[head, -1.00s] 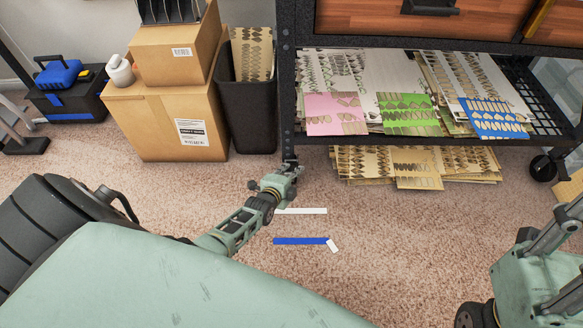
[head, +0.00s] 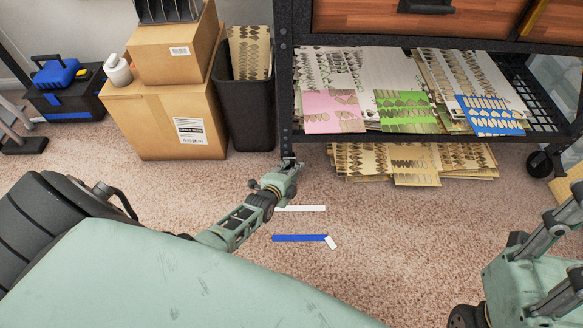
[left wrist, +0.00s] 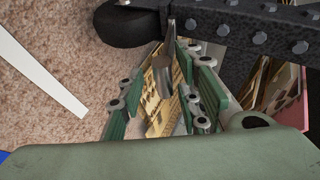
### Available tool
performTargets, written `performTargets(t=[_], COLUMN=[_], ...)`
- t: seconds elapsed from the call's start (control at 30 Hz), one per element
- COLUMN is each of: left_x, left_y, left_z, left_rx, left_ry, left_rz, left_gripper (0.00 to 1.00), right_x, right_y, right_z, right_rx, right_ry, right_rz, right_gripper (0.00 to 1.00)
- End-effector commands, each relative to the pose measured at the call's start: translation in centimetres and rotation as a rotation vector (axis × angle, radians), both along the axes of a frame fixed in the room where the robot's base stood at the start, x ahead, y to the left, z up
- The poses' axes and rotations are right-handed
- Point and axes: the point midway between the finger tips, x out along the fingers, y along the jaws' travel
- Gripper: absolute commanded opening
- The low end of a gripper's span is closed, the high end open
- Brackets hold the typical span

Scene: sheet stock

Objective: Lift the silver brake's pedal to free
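The silver brake pedal (left wrist: 163,72) is a small grey metal piece below the black caster wheel (left wrist: 127,25) in the left wrist view. My left gripper (left wrist: 168,88) is open, with its green fingers on either side of the pedal; I cannot tell whether they touch it. In the head view my left gripper (head: 288,168) is at the foot of the rack's near left post. There it hides the caster and most or all of the pedal. My right arm shows at the right edge, but its gripper is not visible.
The black rack (head: 286,90) holds sheet stock, with more sheets (head: 415,165) beneath. Another caster (head: 540,163) is at its right. A black bin (head: 248,115) and cardboard boxes (head: 165,115) stand left. White (head: 305,208) and blue strips (head: 300,238) lie on the open carpet.

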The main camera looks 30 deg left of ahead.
Motion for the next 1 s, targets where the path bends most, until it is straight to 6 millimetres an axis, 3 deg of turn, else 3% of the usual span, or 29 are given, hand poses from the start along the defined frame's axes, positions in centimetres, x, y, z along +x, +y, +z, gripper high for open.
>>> performTargets(t=[0.37,1.0], left_x=[-0.9,-9.0], left_y=[0.0,-0.9], left_z=[0.6,4.8], left_rx=[0.0,0.002], left_ry=[-0.006,-0.001], left_rz=[0.002,-0.001], left_gripper=[0.32,0.32], right_x=[0.0,0.0], right_y=[0.0,0.0], right_z=[0.0,0.0], right_rx=[0.0,0.0], right_ry=[-0.001,0.0], right_rz=[-0.001,-0.001], right_gripper=[0.4,0.4])
